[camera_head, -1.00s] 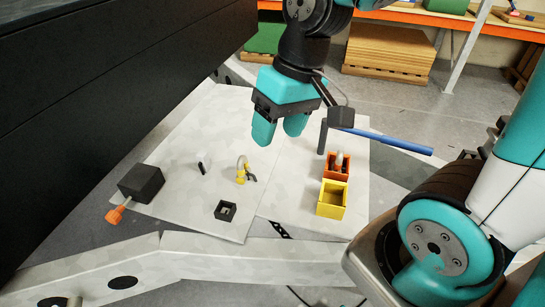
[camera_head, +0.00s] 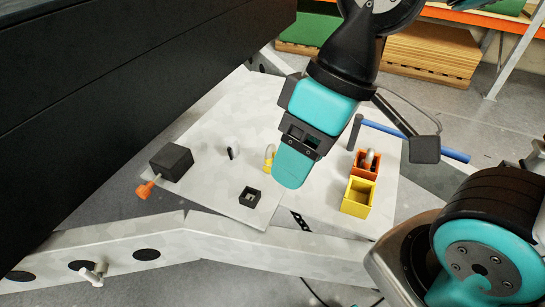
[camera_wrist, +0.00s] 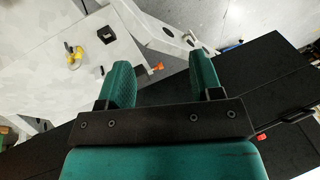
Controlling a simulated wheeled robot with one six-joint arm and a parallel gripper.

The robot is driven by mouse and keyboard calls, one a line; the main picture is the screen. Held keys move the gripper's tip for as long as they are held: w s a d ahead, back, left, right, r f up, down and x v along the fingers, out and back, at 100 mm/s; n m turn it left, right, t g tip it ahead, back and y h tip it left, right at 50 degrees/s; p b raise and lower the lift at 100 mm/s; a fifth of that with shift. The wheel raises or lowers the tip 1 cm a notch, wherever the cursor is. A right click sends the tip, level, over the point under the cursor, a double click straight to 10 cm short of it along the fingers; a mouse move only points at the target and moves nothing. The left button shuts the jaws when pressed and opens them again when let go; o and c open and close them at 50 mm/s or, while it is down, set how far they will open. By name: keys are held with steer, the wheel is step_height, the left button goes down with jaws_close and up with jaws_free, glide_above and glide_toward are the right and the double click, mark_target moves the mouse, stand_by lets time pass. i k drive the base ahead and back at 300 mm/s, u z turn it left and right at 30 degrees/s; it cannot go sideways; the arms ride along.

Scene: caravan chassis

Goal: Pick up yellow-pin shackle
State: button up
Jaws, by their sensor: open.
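The yellow-pin shackle (camera_head: 269,158) stands on the pale board (camera_head: 215,180), partly hidden behind my gripper in the head view. In the wrist view the shackle (camera_wrist: 74,57) shows its yellow pin and pale bow, left of both fingers. My gripper (camera_head: 292,168) is above the board, right of and in front of the shackle in the picture. The shackle is apart from the fingers.
A yellow box (camera_head: 358,197) and an orange box (camera_head: 366,163) holding a pale shackle stand at the right. A small black box (camera_head: 250,196) sits in front. A black block (camera_head: 171,161) with an orange knob lies left. A small dark-pinned shackle (camera_head: 233,152) stands nearby. A dark wall (camera_head: 120,70) rises behind left.

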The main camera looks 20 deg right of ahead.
mark_target(270, 152)
steer(key=z, duration=0.55)
steer(key=k, duration=1.3)
steer(key=u, duration=0.1)
steer(key=i, duration=0.6)
steer(key=u, duration=0.9)
steer(key=i, duration=0.9)
steer(key=z, duration=0.1)
